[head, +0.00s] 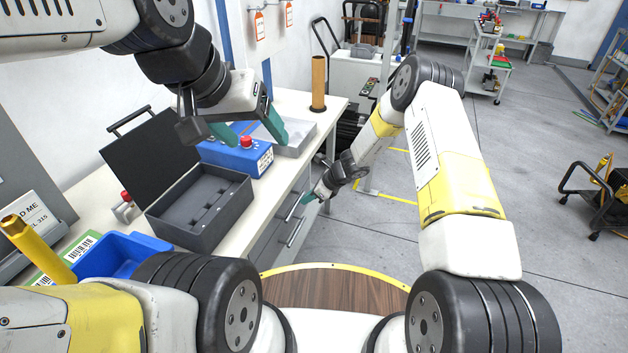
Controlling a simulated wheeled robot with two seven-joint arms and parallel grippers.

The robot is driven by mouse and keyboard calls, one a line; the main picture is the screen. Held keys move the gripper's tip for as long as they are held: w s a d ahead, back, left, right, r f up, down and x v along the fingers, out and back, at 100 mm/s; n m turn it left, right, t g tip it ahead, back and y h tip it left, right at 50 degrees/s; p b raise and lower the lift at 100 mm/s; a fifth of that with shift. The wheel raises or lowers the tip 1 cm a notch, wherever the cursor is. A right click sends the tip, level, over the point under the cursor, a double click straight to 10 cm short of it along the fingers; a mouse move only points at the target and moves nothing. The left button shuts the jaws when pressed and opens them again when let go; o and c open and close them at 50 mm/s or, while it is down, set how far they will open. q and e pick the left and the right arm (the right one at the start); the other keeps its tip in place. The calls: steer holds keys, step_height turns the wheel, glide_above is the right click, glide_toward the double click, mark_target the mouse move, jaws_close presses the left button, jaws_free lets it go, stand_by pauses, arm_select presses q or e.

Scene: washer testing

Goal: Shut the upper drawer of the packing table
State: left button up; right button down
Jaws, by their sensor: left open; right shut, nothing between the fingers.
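The packing table (226,232) has a white top and grey drawer fronts on its right side. The upper drawer (284,206) has a slim bar handle; a lower drawer handle (296,233) shows beneath it. I cannot tell from this angle how far the upper drawer stands out. My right gripper (308,199) is shut and empty, with its teal fingertips at or very near the upper drawer's handle; contact is unclear. My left gripper (249,129) is open and empty above the tabletop, over a blue box (228,158) with a red button.
An open dark grey case (199,205), a blue bin (115,254), a grey tray (292,140) and a brown cylinder (318,82) stand on the table. A cart (486,60) is farther back. The floor on the right is mostly clear.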

steer(key=shift+a+r, duration=0.1)
steer(key=shift+a, duration=0.35)
steer(key=d+f+v, duration=0.2)
steer(key=d+v, duration=0.1)
steer(key=v, duration=1.1)
steer(key=s+d+r+n, duration=0.1)
steer(key=s+r+n, duration=0.3)
steer(key=r, duration=0.5)
steer(key=s+d+r+n+t+h, duration=0.1)
steer(key=s+d+r+n, duration=0.15)
steer(key=r, duration=0.55)
steer(key=s+d+r+n, duration=0.1)
steer(key=s+r+n, duration=0.35)
steer(key=r, duration=0.45)
steer(key=s+d+r+n+t+h, duration=0.1)
steer(key=s+d+r+n, duration=0.2)
steer(key=s, duration=0.4)
steer(key=s+d+r+n+t+h, duration=0.1)
steer(key=s+d+r+n, duration=0.2)
steer(key=s, duration=0.3)
steer(key=s+d+r+n+t+h, duration=0.1)
steer(key=s+d+r+n+h, duration=0.1)
steer(key=s, duration=0.5)
steer(key=d+r+n, duration=0.1)
steer(key=n, duration=0.1)
steer(key=shift+s+d+r+n, duration=0.2)
steer(key=shift+s+r+n, duration=0.15)
steer(key=shift+r+n, duration=0.05)
